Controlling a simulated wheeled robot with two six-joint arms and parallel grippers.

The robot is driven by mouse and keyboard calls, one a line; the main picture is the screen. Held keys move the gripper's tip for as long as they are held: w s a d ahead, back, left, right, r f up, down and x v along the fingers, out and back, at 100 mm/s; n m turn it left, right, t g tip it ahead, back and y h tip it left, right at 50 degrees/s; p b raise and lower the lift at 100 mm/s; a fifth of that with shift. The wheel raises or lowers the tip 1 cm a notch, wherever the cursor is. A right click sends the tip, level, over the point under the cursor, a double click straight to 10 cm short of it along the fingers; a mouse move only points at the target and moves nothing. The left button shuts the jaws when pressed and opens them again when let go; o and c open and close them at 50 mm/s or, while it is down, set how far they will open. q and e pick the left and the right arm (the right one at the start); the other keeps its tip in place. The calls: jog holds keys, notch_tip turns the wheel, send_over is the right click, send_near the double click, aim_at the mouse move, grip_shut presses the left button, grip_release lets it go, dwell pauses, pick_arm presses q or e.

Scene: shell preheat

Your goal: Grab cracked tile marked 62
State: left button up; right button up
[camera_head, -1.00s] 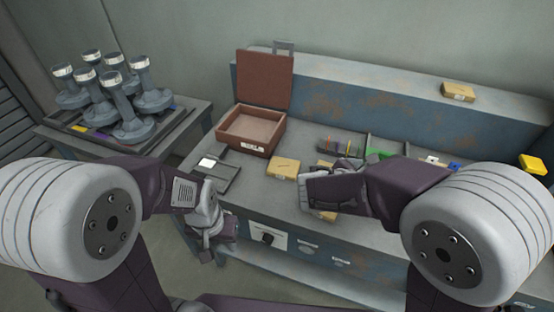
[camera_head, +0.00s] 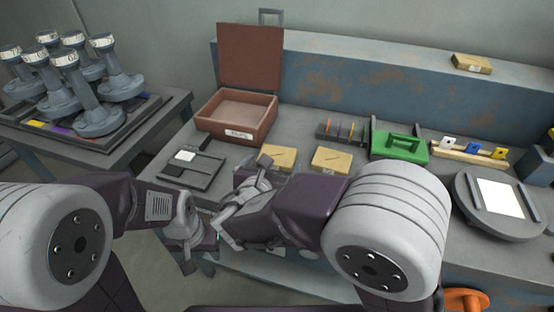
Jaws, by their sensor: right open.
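No mark 62 is readable on anything in the head view. Two tan block-like pieces, one (camera_head: 279,157) left and one (camera_head: 331,160) right, lie on the bench with faint dark lines on top. A similar tan piece (camera_head: 472,64) lies on the back ledge. I cannot tell which, if any, is the cracked tile. My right gripper (camera_head: 240,205) is open, just in front of the left tan piece and apparently empty. My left gripper (camera_head: 203,238) hangs low by the bench's front edge; its jaws are unclear.
An open brown case (camera_head: 235,117) stands behind a dark tray (camera_head: 203,172) with a white square. A green holder (camera_head: 400,147), a tag rack (camera_head: 470,153) and a round plate (camera_head: 500,215) stand right. Grey stands (camera_head: 98,118) crowd the left table.

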aim_at(277, 156)
jog(key=b+x, duration=0.1)
jog(key=x, duration=0.4)
jog(key=shift+b, duration=0.3)
jog(key=shift+r, duration=0.1)
jog(key=c, duration=1.4)
notch_tip(277, 156, up, 5)
jog(key=p, duration=0.3)
jog(key=s+d+r+p, duration=0.1)
jog(key=s+d+r, duration=0.1)
jog(key=d, duration=0.3)
jog(key=s+d+r+p, duration=0.1)
jog(key=s+d+r, duration=0.2)
jog(key=d+r, duration=0.1)
jog(key=shift+d, duration=0.75)
jog(key=shift+w, duration=0.1)
